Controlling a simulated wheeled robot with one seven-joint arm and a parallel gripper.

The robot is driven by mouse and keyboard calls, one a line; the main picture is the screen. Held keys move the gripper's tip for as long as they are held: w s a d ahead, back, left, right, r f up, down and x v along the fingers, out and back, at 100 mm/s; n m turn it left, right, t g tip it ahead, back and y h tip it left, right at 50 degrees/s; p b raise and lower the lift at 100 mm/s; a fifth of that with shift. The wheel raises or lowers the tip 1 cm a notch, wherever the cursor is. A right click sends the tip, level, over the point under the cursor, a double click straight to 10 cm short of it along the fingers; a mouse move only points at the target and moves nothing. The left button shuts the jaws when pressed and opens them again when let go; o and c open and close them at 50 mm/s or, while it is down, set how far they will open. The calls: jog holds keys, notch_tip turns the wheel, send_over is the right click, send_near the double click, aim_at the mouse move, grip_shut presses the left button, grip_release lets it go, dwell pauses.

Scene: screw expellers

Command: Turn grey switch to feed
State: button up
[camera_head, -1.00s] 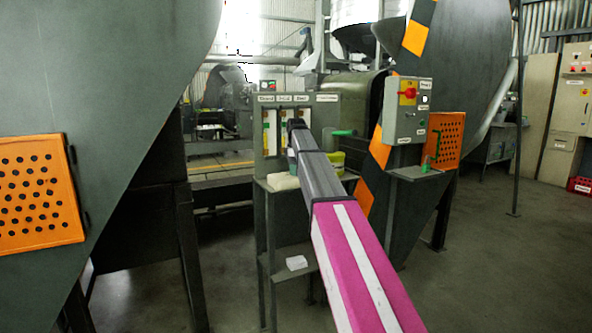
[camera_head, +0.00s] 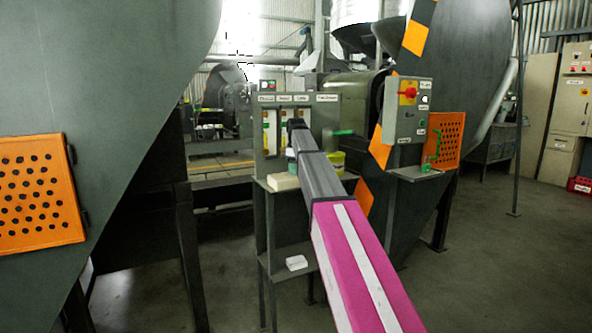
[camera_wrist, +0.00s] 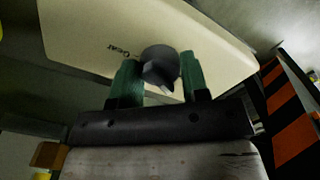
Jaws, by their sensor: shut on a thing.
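In the wrist view, a dark grey round knob (camera_wrist: 160,62), the grey switch, sits on a cream panel (camera_wrist: 82,32). A short dark word is printed on the panel to its left; I cannot read it surely. My gripper (camera_wrist: 160,76) has one green finger on each side of the knob and is shut on it. The knob's raised grip points down toward the gripper. In the head view, my arm reaches forward to the labelled panel (camera_head: 327,112), and the knob and fingertips cannot be made out there.
A grey control box (camera_head: 412,122) with a red switch (camera_head: 408,92) stands right of the panel. Orange perforated covers (camera_head: 38,192) mark the large grey machines on both sides. A stand with a shelf (camera_head: 290,252) is below the panel. Open floor lies to the right.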

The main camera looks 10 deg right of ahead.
jog(key=m, duration=0.4)
jog(key=shift+m, duration=0.3)
jog(key=m, duration=0.9)
jog(key=shift+m, duration=1.9)
jog(key=o, duration=0.9)
jog(key=shift+r, duration=0.1)
